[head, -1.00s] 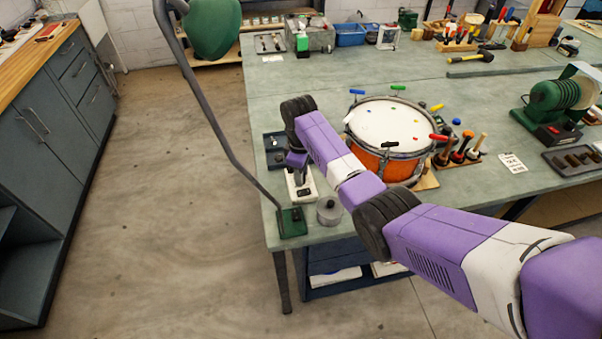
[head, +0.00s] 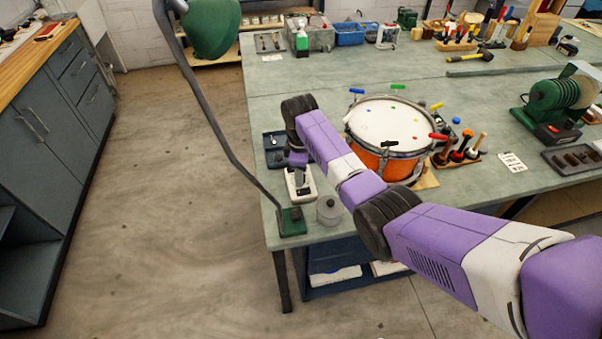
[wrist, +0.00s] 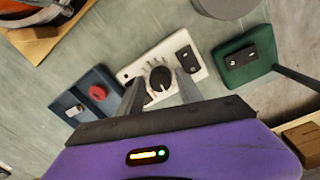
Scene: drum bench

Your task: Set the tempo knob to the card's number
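The tempo box is a white box (wrist: 165,67) with a black round knob (wrist: 160,78) and tick marks around it. In the head view the white box (head: 301,186) stands near the bench's front left corner. My gripper (wrist: 160,81) is open, with one finger on each side of the knob. Small gaps show between fingers and knob, so I see no firm grip. A pale line on the knob seems to mark its pointer, but its setting is too small to read. A white card (head: 512,162) with dark print lies at the right of the bench; its number is not legible.
A dark blue box with a red knob (wrist: 97,92) and a green lamp base (wrist: 245,56) flank the white box. A grey round can (head: 329,211) stands close by. The orange drum (head: 388,137) is behind my arm. The lamp's pole (head: 205,110) rises at left.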

